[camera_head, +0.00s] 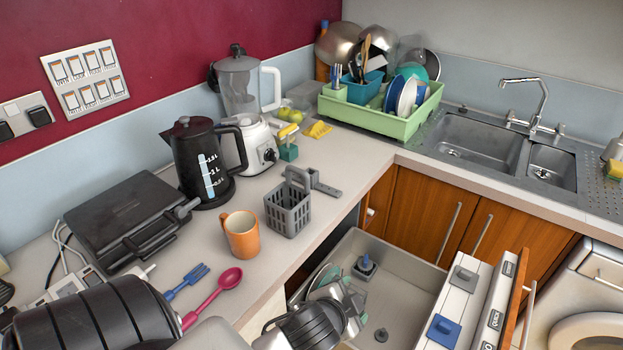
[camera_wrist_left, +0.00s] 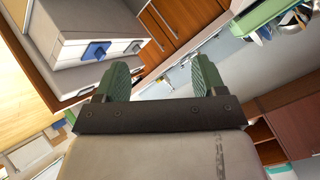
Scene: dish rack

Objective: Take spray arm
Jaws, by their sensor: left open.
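A grey flat bar with a hole near its end, which looks like the spray arm (camera_head: 326,186), lies on the counter behind the grey cutlery basket (camera_head: 288,213). The basket partly hides it. My left gripper (camera_wrist_left: 160,78) is open and empty, with its two green ribbed fingers apart in the left wrist view. In the head view its dark wrist is at the bottom middle, over the open dishwasher tub (camera_head: 400,275), below and in front of the basket. The spray arm cannot be made out in the left wrist view. My right gripper is not in view.
An orange mug (camera_head: 240,235) stands left of the basket, with a kettle (camera_head: 204,163) and blender behind. A blue fork and a pink spoon (camera_head: 213,298) lie near the counter's front. The dishwasher's open door (camera_head: 470,300) stands at the lower right. A green dish rack (camera_head: 380,115) is at the back.

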